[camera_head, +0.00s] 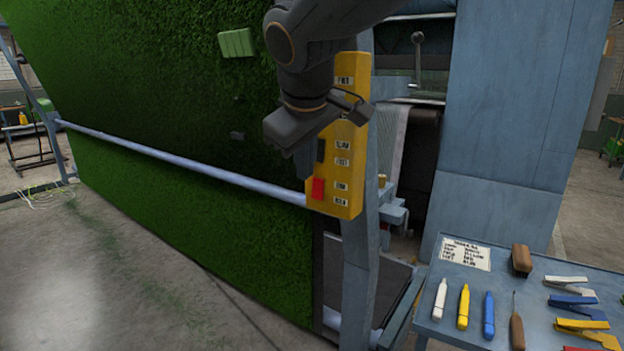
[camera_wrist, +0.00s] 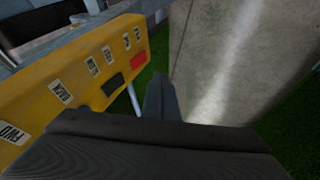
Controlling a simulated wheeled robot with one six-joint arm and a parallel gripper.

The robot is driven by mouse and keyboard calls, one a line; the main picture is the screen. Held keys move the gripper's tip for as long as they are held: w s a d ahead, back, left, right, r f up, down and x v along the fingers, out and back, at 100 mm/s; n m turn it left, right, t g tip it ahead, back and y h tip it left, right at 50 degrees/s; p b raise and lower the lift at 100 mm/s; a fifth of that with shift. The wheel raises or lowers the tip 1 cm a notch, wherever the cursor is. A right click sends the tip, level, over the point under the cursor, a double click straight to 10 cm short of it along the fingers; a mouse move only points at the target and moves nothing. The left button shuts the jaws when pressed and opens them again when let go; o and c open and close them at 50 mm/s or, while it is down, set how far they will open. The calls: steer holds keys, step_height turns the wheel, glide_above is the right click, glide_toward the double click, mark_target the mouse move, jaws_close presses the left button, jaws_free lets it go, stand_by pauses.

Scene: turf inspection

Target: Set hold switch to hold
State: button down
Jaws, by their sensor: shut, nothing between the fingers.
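A yellow control box (camera_head: 344,110) with a column of white labels is fixed to a blue-grey post. Its red rocker switch (camera_head: 318,188) is low on the box, beside two labels that seem to read RUN and HOLD; which way it is tipped I cannot tell. The red switch also shows in the wrist view (camera_wrist: 138,62). A black rocker switch (camera_head: 320,150) sits above it, beside the SLOW label. My gripper (camera_head: 303,168) is shut and empty, pointing down, just left of the box. In the wrist view its fingers (camera_wrist: 158,85) are apart from the red switch. My gripper covers part of the box's upper half.
A wall of green turf (camera_head: 170,90) with a metal bar (camera_head: 180,160) stands left of the box. A blue-grey table (camera_head: 450,300) at lower right holds markers, clips and a card. A blue-grey machine cabinet (camera_head: 510,100) stands behind. Floor at lower left is clear.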

mark_target(315, 191)
steer(key=p+x, duration=0.1)
steer(key=x, duration=0.3)
steer(key=w+d+p+x, duration=0.1)
steer(key=x, duration=0.2)
steer(key=d+r+p+x, duration=0.1)
steer(key=p+x, duration=0.1)
steer(key=x, duration=0.2)
steer(key=shift+w+f, duration=0.2)
steer(key=shift+w, duration=0.4)
steer(key=shift+w+f, duration=0.1)
steer(key=shift+w+d+f, duration=0.2)
steer(key=shift+r, duration=0.2)
